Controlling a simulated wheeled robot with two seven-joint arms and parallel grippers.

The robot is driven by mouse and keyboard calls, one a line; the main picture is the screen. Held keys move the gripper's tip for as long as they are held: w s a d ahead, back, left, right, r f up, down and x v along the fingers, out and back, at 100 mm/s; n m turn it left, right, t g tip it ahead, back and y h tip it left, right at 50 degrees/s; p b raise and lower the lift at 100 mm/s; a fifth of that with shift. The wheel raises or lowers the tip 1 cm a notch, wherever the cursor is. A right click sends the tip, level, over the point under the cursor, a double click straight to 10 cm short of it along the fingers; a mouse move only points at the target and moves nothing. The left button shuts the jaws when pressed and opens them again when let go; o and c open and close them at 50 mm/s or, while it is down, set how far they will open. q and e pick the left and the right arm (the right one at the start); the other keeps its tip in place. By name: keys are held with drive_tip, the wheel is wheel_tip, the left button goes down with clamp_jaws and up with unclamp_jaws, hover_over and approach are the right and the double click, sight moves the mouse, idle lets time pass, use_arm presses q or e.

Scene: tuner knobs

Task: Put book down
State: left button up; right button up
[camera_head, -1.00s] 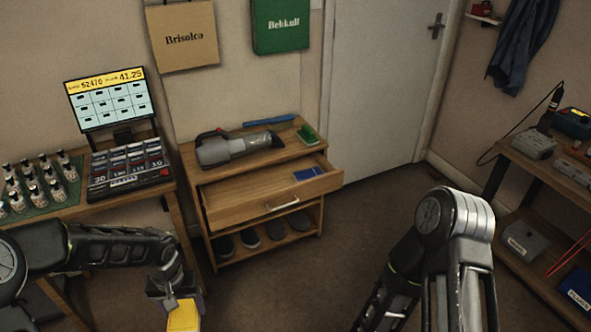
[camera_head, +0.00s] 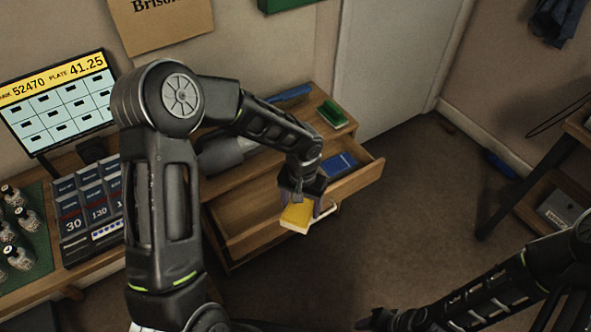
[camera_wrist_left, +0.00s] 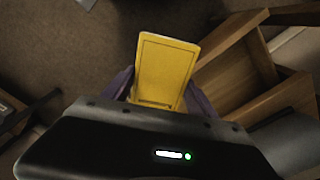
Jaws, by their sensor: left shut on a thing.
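A yellow book (camera_head: 297,216) is held in my left gripper (camera_head: 305,198), near the front of the open drawer (camera_head: 238,218) of a wooden cabinet. In the left wrist view the yellow book (camera_wrist_left: 164,72) sits between the two purple-grey fingers of my left gripper (camera_wrist_left: 160,92), with the drawer (camera_wrist_left: 235,80) to its right. The book hides part of the drawer front and handle. A blue book (camera_head: 339,164) lies in the drawer's right part. My right arm shows at the lower right; I cannot make out its fingers clearly.
A green brush-like item (camera_head: 332,113) and a blue item (camera_head: 290,95) lie on the cabinet top, with a grey handheld vacuum (camera_head: 222,153) partly behind my left arm. A till (camera_head: 85,210) stands left. The floor (camera_head: 350,260) in front is clear.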

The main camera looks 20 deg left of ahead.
use_arm(q)
drive_tip(key=shift+r, duration=0.15)
drive_tip(key=shift+w, duration=0.25)
drive_tip(key=shift+a+f+b, duration=0.25)
drive_tip(key=shift+b, duration=0.05)
drive_tip(key=a+r+m+b, duration=0.2)
drive_tip(key=a+m+b, duration=0.1)
drive_tip(key=a+b, duration=0.5)
drive_tip(key=s+a+r+m+b, duration=0.1)
drive_tip(key=a+m+b, duration=0.3)
drive_tip(key=a+b, duration=0.4)
drive_tip(key=shift+s+a+r, duration=0.2)
drive_tip(key=shift+a+r, duration=0.15)
drive_tip(key=shift+a, duration=0.45)
drive_tip(key=shift+f, duration=0.15)
wheel_tip(320, 180, down, 13)
drive_tip(key=b, duration=0.3)
drive_tip(key=shift+f, duration=0.2)
